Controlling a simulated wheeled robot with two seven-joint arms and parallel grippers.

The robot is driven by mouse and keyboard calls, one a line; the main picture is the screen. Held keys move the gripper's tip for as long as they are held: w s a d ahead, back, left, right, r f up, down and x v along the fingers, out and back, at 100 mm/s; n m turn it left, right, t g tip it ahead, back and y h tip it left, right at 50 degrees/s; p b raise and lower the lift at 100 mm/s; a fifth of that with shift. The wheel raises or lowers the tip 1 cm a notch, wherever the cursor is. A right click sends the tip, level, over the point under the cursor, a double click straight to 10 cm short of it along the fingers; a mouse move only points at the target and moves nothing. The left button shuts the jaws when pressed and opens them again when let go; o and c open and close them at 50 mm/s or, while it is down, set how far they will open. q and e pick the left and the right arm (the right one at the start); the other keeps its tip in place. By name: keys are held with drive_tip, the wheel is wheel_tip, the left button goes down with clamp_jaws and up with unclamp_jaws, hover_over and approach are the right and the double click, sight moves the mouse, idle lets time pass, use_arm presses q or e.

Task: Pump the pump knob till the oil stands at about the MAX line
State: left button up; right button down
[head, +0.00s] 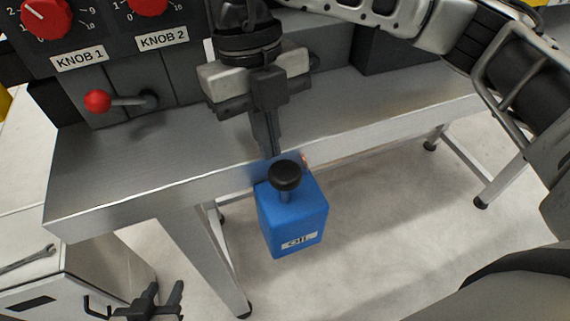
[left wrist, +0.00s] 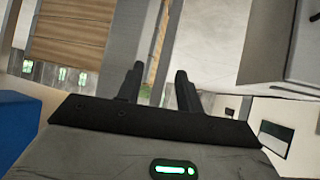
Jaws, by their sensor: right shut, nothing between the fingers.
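The blue oil container (head: 292,218), labelled OIL, is at the table's front edge. Its black round pump knob (head: 286,174) stands on a short stem on top. No MAX line or oil level shows. My right gripper (head: 272,150) points down with its fingers shut and empty. Its tips appear just behind the knob; I cannot tell whether they touch it. My left gripper (head: 160,300) is low at the bottom left, away from the container. Its fingers are apart and empty in the left wrist view (left wrist: 157,82). A blue surface (left wrist: 18,125) shows at that view's left edge.
The metal table (head: 120,180) carries a panel with red KNOB 1 (head: 46,18), KNOB 2 (head: 148,4) and a red-tipped lever (head: 98,101). A small copper-coloured end (head: 306,160) shows behind the container. A wrench (head: 28,259) lies on a light cabinet (head: 70,285) at left.

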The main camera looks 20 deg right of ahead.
use_arm(q)
drive_tip(key=shift+w+d+r+n+b, duration=0.3)
drive_tip(key=shift+d+b, duration=0.1)
drive_tip(key=shift+b, duration=0.3)
use_arm(e)
drive_tip(key=s+a+r, duration=0.3)
drive_tip(key=s+r, duration=1)
drive_tip(key=shift+s+a, duration=0.2)
drive_tip(key=shift+s, duration=0.15)
use_arm(q)
drive_tip(key=shift+f, duration=0.15)
